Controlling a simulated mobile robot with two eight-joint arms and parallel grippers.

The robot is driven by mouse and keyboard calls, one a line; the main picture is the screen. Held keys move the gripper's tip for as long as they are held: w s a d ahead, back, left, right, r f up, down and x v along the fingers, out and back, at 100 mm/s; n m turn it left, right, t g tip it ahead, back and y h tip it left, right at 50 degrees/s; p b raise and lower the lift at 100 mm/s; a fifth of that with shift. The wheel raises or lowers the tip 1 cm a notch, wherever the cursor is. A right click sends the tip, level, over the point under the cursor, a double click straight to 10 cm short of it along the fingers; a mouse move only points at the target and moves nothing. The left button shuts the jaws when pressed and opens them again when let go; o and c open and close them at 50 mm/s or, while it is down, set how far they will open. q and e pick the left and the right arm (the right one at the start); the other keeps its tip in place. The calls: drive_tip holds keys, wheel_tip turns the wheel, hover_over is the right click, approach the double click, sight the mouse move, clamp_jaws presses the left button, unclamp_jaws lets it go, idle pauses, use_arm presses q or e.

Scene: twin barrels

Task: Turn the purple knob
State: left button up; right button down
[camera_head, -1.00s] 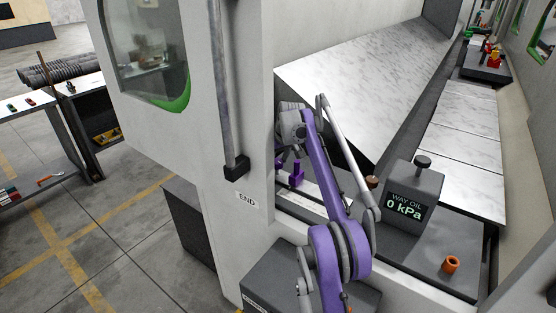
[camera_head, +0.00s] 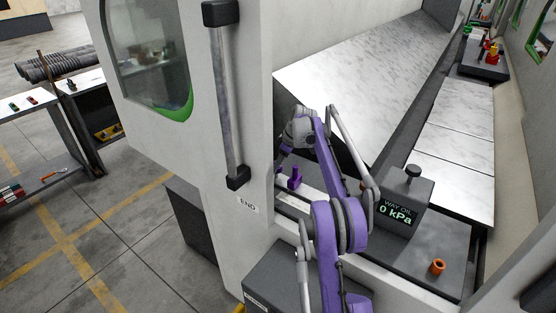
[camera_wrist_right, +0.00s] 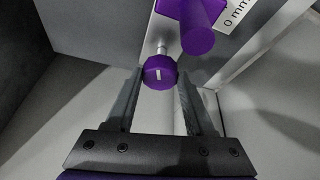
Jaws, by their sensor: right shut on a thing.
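In the right wrist view the purple knob (camera_wrist_right: 159,72) is round, with a white mark on its face, and sits on a short metal shaft. My right gripper (camera_wrist_right: 158,84) is shut on it, with one finger on each side. A purple cylindrical part (camera_wrist_right: 199,36) stands beside it on a purple base. In the head view a purple upright part (camera_head: 295,179) shows just right of the machine's white wall. My right arm reaches in there, and its wrist and the wall hide most of the gripper and knob. My left gripper is not in view.
A grey box with a "WAY OIL 0 kPa" display (camera_head: 396,213) and black top knob stands right of my arm. An orange ring-like part (camera_head: 438,267) is on the dark deck. The machine door's vertical handle (camera_head: 225,100) is left of my wrist. Marbled panels lie behind.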

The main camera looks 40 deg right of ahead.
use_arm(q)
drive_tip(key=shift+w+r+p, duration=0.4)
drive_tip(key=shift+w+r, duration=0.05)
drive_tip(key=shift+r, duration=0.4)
use_arm(e)
drive_tip(key=shift+w+r+n+y, duration=0.1)
drive_tip(key=shift+n+y, duration=0.2)
drive_tip(key=shift+n, duration=0.5)
drive_tip(key=shift+c, duration=1.3)
unclamp_jaws()
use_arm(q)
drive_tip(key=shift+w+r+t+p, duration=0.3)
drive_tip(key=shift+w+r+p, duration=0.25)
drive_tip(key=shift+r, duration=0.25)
use_arm(e)
drive_tip(key=v, duration=1)
drive_tip(key=shift+r, duration=0.4)
drive_tip(key=shift+f+g, duration=0.1)
drive_tip(key=shift+g, duration=0.2)
